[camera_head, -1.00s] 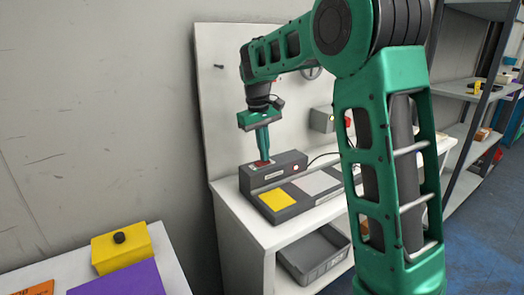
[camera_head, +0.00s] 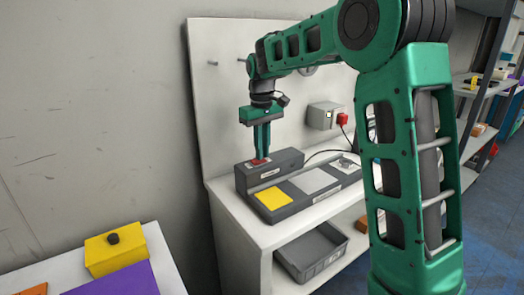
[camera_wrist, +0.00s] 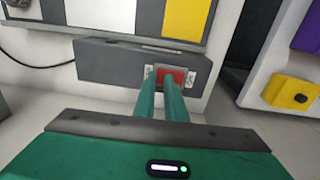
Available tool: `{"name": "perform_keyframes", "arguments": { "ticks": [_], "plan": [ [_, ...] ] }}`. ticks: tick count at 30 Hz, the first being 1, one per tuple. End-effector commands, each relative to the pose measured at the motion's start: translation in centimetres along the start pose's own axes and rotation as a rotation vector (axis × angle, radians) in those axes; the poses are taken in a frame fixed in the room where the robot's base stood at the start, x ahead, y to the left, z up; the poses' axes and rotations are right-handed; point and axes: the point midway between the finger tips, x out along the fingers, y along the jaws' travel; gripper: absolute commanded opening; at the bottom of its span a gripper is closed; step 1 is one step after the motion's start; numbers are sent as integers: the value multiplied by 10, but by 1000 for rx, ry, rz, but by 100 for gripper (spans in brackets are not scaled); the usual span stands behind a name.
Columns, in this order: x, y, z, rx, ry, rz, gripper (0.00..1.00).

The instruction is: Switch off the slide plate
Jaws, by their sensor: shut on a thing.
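The slide plate (camera_head: 288,205) is a dark grey unit on the white workbench, with yellow, grey and white fields along its top. A raised dark box (camera_head: 292,160) stands along its back edge. A red switch (camera_head: 258,161) sits on this box's left end, and it also shows in the wrist view (camera_wrist: 183,76). My gripper (camera_head: 261,153) points down at the switch, and its two green fingers are shut on it. In the wrist view my gripper (camera_wrist: 163,82) hides part of the switch.
A grey bin (camera_head: 312,262) sits on the shelf below. A yellow box (camera_head: 101,257) with a black knob stands on the left table. Shelving is at the far right.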

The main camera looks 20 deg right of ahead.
Motion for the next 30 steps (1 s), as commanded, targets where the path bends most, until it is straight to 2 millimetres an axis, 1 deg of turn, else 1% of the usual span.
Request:
{"name": "perform_keyframes", "arguments": {
  "ticks": [1, 14, 30],
  "plan": [
    [14, 5, 6, 15, -29, -1, 0],
    [20, 7, 3, 18, -34, -1, 0],
    [20, -12, -2, 9, -38, -3, 0]
  ]
}}
